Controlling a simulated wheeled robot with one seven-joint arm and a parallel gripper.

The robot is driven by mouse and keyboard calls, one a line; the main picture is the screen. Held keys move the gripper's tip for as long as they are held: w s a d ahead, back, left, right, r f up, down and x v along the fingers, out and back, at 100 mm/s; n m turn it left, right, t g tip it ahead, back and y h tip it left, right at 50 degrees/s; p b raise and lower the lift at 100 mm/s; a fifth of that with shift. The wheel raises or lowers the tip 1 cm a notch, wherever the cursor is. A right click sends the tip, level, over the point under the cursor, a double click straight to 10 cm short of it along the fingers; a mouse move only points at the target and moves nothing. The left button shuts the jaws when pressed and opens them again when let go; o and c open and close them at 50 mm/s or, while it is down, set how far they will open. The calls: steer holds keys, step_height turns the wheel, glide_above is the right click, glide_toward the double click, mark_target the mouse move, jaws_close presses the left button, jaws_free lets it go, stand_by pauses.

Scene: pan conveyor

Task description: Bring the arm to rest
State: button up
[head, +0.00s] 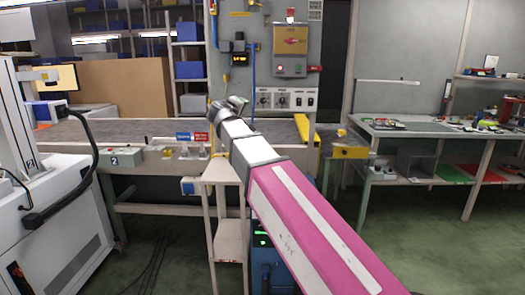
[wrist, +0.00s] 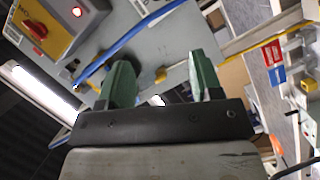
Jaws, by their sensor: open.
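My arm, pink with a pale stripe and grey end links, reaches forward from the lower right in the head view. Its end stands in front of the conveyor bench, and the fingers cannot be made out clearly there. In the wrist view my gripper (wrist: 163,85) has two green fingers set well apart. Nothing is between them. Behind them are the grey panel and a blue cable (wrist: 135,42).
The conveyor (head: 285,130) runs behind my arm, with a control panel (head: 290,50) above it. A small wooden stand (head: 230,235) is below my arm. A white machine (head: 65,215) stands at left, a workbench (head: 435,130) at right. Green floor is open at right.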

steer(key=s+d+f+m+g, duration=0.1)
steer(key=s+d+f+g, duration=0.15)
steer(key=d+f, duration=0.55)
steer(key=s+d+f+m+g, duration=0.1)
steer(key=d+f+m+g, duration=0.15)
steer(key=f, duration=0.95)
steer(key=s+d+f+m+g, duration=0.1)
steer(key=d+f+g, duration=0.2)
steer(key=d+f, duration=0.6)
steer(key=s+d+f+m+g+y, duration=0.2)
steer(key=s+d+f+g, duration=0.2)
steer(key=s+f, duration=0.5)
steer(key=s+d+f+m+g+y, duration=0.2)
steer(key=s+f, duration=0.8)
steer(key=f, duration=0.5)
steer(key=shift+s+d+f+g+y, duration=0.35)
steer(key=shift+d+g+y, duration=0.45)
steer(key=shift+d+g, duration=0.2)
